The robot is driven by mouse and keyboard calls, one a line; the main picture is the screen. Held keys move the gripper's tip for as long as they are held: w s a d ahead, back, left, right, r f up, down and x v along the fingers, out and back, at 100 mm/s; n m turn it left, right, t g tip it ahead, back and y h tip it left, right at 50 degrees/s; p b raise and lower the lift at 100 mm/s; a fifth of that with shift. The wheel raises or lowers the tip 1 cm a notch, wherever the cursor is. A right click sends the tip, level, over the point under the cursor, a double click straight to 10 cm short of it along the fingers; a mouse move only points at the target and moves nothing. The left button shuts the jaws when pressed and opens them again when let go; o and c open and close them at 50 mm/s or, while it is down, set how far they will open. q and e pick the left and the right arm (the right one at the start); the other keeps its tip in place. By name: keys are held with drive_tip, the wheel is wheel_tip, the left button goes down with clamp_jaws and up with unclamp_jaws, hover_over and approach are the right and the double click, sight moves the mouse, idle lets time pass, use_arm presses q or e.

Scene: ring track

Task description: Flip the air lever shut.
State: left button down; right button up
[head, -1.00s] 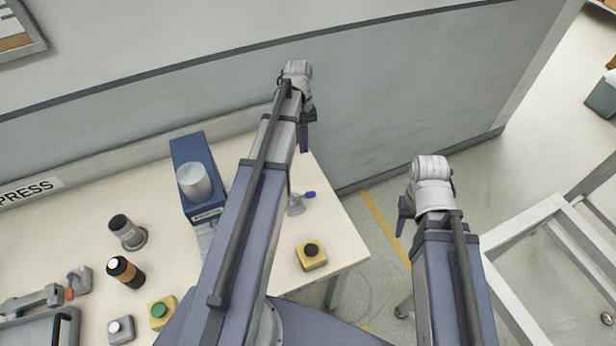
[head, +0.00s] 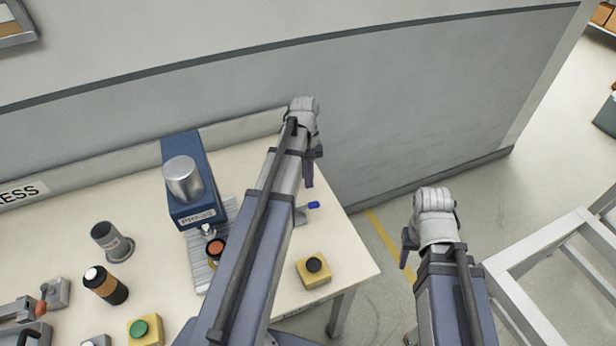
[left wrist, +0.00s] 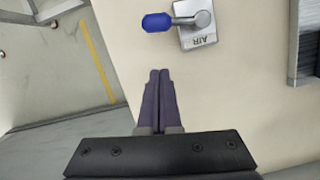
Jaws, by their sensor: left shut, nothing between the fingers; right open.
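The air lever has a blue handle (head: 314,205) that points right in the head view, near the table's right edge; my left arm partly covers its grey base. In the left wrist view the blue handle (left wrist: 157,22) points left from a grey pivot on a plate (left wrist: 198,38) marked AIR. My left gripper (head: 309,184) is shut and empty, just behind the lever in the head view. In the left wrist view its fingertips (left wrist: 160,73) are together, below and apart from the handle. My right gripper (head: 404,262) is open and empty, off the table's right side.
The blue press (head: 190,185) stands left of my left arm. A yellow box with a black button (head: 315,277) sits at the table's front right. A yellow box with a green button (head: 144,332) is front left. A grey wall (head: 420,100) runs behind the table.

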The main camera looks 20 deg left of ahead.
use_arm(q)
drive_tip(key=s, duration=0.1)
drive_tip(key=s+d, duration=0.2)
drive_tip(key=shift+d+f, duration=0.2)
drive_tip(key=shift+f, duration=0.05)
use_arm(e)
drive_tip(key=shift+f, duration=0.3)
